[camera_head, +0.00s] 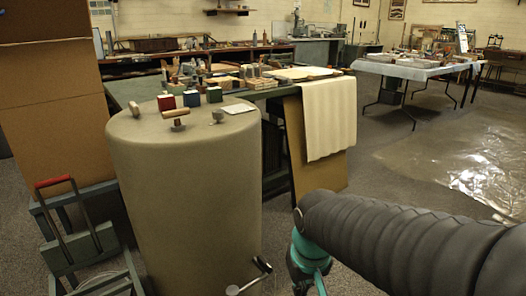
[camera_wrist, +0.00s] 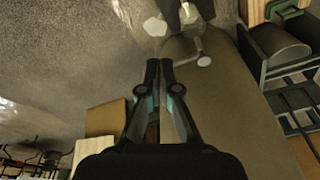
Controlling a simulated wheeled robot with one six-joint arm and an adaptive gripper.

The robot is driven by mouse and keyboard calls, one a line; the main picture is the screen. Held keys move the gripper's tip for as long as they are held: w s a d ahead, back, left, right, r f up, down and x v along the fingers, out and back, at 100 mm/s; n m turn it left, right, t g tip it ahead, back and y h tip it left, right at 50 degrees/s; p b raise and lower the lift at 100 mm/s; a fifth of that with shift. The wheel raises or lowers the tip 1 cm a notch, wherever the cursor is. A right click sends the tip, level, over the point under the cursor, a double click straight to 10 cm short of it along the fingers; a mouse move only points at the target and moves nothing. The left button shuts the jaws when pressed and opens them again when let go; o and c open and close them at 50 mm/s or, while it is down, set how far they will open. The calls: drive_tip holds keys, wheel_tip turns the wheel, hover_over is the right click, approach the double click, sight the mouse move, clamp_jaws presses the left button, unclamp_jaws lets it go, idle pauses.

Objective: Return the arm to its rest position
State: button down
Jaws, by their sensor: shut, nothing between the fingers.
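My arm (camera_head: 400,240) reaches in from the lower right of the head view, in a dark ribbed sleeve with a teal joint (camera_head: 310,258) at its bent end. The gripper itself is hidden in that view. In the wrist view my gripper (camera_wrist: 166,64) has its two fingers together at the tips, shut and empty. The fingers point towards the top of the picture, over a tan surface and the grey floor, and hold nothing. I cannot tell whether they touch the pale knob-like parts (camera_wrist: 203,60) just beyond the tips; they look apart.

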drive_tip(key=s+d+r+m+t, duration=0.2)
drive_tip(key=s+d+r+t, duration=0.1)
drive_tip(key=s+d+r, duration=0.3)
drive_tip(key=shift+s+d+t, duration=0.3)
drive_tip(key=shift+s+d, duration=0.35)
drive_tip(key=shift+d, duration=0.4)
drive_tip(key=shift+r, duration=0.1)
